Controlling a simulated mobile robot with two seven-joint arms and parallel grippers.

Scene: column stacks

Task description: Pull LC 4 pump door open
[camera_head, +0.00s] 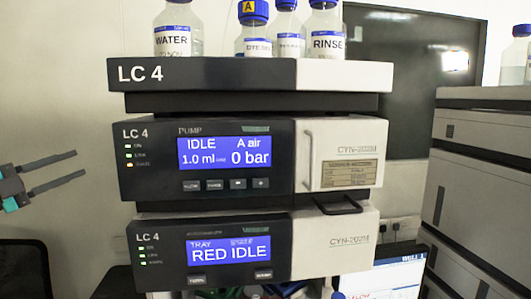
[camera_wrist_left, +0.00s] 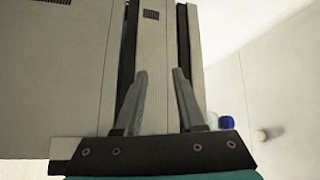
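The LC 4 pump module (camera_head: 210,158) sits in the middle of the stack in the head view, its display reading IDLE and 0 bar. Its light door (camera_head: 342,172) is on the right half of the front and looks closed, with a thin vertical handle (camera_head: 308,158) near the door's left edge. My left gripper (camera_head: 80,170) is at the far left, open and empty, apart from the stack. In the left wrist view its two grey fingers (camera_wrist_left: 160,95) stand apart in front of grey module side panels, with nothing between them. My right gripper is not in view.
Bottles, including WATER (camera_head: 172,38) and RINSE (camera_head: 324,38), stand on top of the stack. The autosampler module (camera_head: 210,255) is below the pump, with a dark tray handle (camera_head: 338,205) sticking out above it. Another grey stack (camera_head: 480,180) stands at right. A laptop screen (camera_head: 385,280) is at the lower right.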

